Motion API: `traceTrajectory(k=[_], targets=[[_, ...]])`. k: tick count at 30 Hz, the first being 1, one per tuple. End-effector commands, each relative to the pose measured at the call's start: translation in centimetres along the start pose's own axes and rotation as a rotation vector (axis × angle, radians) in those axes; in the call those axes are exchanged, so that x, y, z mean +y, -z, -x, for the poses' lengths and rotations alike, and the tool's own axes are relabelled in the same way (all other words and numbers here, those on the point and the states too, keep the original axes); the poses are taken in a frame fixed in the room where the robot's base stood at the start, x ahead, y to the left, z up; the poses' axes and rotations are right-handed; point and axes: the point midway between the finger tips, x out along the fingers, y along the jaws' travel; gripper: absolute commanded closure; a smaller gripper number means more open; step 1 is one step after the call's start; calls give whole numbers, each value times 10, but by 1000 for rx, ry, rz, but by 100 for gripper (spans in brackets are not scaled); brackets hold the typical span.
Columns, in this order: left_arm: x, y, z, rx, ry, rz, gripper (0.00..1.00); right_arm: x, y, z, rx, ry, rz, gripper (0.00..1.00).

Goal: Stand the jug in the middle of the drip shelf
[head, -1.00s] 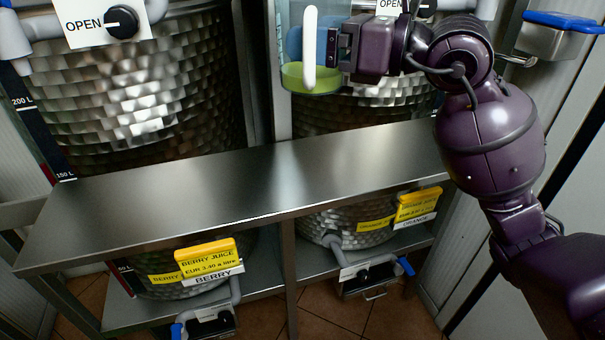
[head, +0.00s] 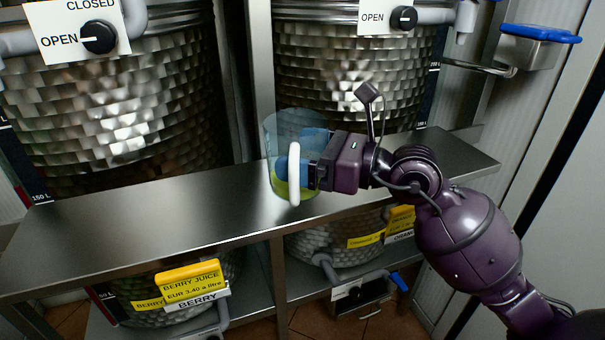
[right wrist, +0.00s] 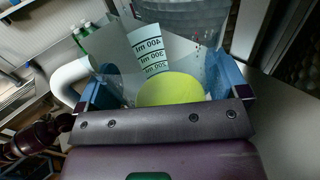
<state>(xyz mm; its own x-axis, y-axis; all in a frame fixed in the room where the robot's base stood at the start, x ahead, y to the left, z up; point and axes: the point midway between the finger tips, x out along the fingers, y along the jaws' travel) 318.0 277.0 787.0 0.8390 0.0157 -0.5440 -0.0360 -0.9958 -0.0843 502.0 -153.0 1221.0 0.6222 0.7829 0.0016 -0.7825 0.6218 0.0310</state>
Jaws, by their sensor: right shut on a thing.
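The clear jug (head: 284,135) has a white handle (head: 294,175) and a little yellow-green liquid at its bottom. It is upright over the steel drip shelf (head: 170,205), roughly above the middle post. Its base appears low at the shelf surface, but I cannot tell whether it touches. My right gripper (head: 305,160) is shut on the jug, its blue fingers at the jug's sides. In the right wrist view the jug's scale (right wrist: 152,55) and yellow-green liquid (right wrist: 170,90) show between the fingers. My left gripper is not in view.
Two dimpled steel vats (head: 110,110) (head: 350,70) stand behind the shelf, with OPEN/CLOSED dials (head: 98,37) (head: 404,17). Below are yellow labels, such as the berry juice one (head: 193,280). A blue-topped box (head: 540,45) is at the upper right. The shelf left of the jug is bare.

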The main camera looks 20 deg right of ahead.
Motion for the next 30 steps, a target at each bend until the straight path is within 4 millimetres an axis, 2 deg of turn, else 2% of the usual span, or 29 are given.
traceTrajectory(k=[8, 21, 22, 24, 30], targets=[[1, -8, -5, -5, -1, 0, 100, -2, 36, 0, 3, 2, -3, 42], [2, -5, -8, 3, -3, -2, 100, -2, 41, 0, 1, 1, -1, 42], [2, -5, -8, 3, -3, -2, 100, -2, 42, 0, 2, 1, -1, 6], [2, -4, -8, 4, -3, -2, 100, -2, 41, 0, 2, 1, -1, 0], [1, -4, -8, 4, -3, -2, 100, -1, 40, 0, 1, 1, -1, 0]])
